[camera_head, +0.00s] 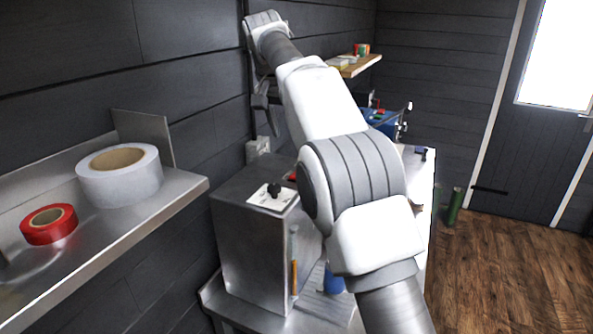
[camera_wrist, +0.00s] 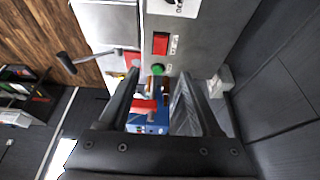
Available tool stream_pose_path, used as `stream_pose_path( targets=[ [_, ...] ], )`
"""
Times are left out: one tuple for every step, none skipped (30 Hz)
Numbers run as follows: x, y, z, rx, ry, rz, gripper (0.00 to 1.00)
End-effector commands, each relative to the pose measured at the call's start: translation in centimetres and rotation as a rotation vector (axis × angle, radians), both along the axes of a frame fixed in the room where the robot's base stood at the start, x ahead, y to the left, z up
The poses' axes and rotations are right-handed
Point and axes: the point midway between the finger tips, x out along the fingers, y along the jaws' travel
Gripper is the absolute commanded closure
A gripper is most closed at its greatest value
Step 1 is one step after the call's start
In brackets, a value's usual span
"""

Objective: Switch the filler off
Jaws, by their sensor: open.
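A steel box (camera_head: 255,235) stands on the bench, with a white plate and black knob (camera_head: 273,190) on top. A bit of red shows beside the knob, partly behind my arm. In the wrist view the steel panel (camera_wrist: 200,40) carries a black knob (camera_wrist: 178,4), a red square switch (camera_wrist: 160,43) and a round green button (camera_wrist: 156,68). No readable label tells which machine is the filler. My gripper (camera_wrist: 158,82) is open and empty; the green button appears between its fingertips, and I cannot tell the gap. In the head view my gripper (camera_head: 262,102) is near the dark wall.
A blue machine (camera_head: 380,120) stands farther back, partly hidden by my arm. A metal shelf (camera_head: 130,225) at left holds white tape (camera_head: 120,180) and red tape (camera_head: 48,225). A black-handled lever (camera_wrist: 66,62) shows in the wrist view. A green bottle (camera_head: 455,205) stands on the open floor.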

Motion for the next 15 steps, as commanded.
stream_pose_path(
  targets=[
    [0.4, -0.2, -1.5, 0.000, 0.003, -0.002, 0.35],
    [0.6, -0.3, -2.2, 0.000, 0.003, -0.002, 0.35],
    [0.9, -0.4, -2.8, -0.001, 0.003, -0.001, 0.35],
    [1.2, -0.5, -3.5, -0.001, 0.003, -0.001, 0.35],
    [1.4, -0.6, -4.1, -0.001, 0.003, -0.001, 0.35],
    [1.7, -0.7, -4.8, 0.000, 0.002, 0.000, 0.35],
    [2.0, -0.8, -5.4, -0.001, 0.003, -0.001, 0.35],
    [2.2, -0.9, -6.0, 0.000, 0.003, 0.000, 0.35],
    [2.5, -1.0, -6.8, 0.000, 0.003, 0.000, 0.35],
    [2.7, -1.1, -7.4, -0.001, 0.003, -0.001, 0.35],
    [3.0, -1.2, -7.9, 0.000, 0.003, 0.000, 0.35],
    [3.2, -1.3, -8.6, -0.001, 0.003, -0.001, 0.35],
    [3.4, -1.3, -9.1, 0.000, 0.003, 0.000, 0.35],
    [3.6, -1.4, -9.5, 0.000, 0.003, 0.000, 0.35],
    [3.8, -1.5, -10.0, 0.001, 0.002, 0.000, 0.35]
  ],
)
